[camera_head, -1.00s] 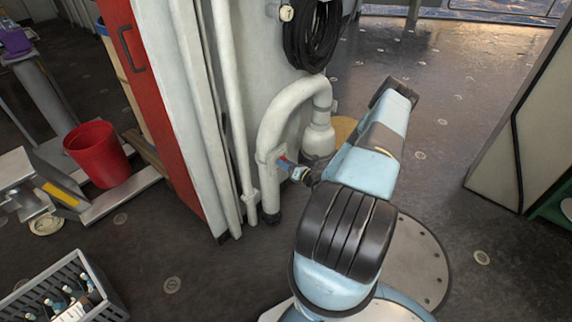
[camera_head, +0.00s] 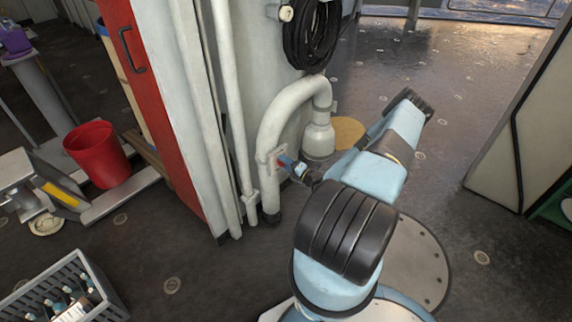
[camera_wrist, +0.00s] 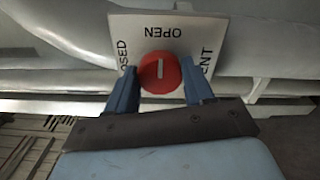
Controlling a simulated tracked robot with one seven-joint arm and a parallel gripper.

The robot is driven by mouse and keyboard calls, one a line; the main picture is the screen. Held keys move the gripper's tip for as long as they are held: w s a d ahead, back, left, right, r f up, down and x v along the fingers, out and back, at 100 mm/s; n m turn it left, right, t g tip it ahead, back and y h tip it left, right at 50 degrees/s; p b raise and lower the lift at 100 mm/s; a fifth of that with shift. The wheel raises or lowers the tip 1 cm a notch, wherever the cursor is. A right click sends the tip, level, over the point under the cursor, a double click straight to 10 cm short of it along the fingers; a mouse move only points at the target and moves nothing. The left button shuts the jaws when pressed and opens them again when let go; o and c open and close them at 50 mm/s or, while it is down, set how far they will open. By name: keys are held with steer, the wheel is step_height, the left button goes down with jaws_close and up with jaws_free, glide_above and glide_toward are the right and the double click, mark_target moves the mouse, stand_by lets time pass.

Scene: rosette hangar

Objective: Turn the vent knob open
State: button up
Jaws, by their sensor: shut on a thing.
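The red vent knob (camera_wrist: 160,73) shows in the wrist view in front of a pale plate (camera_wrist: 208,36). The plate's lettering reads OPEN at the top, upside down, CLOSED at the left and VENT at the right. The white line on the knob runs nearly straight up and down in this view, in line with OPEN. My gripper (camera_wrist: 159,80) is shut on the knob, one blue finger on each side. In the head view my gripper (camera_head: 291,167) is at the plate (camera_head: 275,158) on the bent white pipe (camera_head: 270,125); the knob is mostly hidden there.
Vertical white pipes (camera_head: 233,95) and a red panel (camera_head: 150,85) stand left of the knob. A black hose coil (camera_head: 311,35) hangs above. A red bucket (camera_head: 98,155) and a bottle crate (camera_head: 92,262) are at the left. The floor at the right is open.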

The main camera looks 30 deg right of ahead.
steer(key=shift+s+d+f, duration=0.1)
steer(key=shift+d+f, duration=0.05)
steer(key=shift+d, duration=0.05)
stand_by(0.3)
steer(key=o, duration=1)
steer(key=shift+a, duration=0.15)
steer(key=shift+o, duration=0.2)
steer(key=v, duration=1.3)
steer(key=shift+s, duration=0.35)
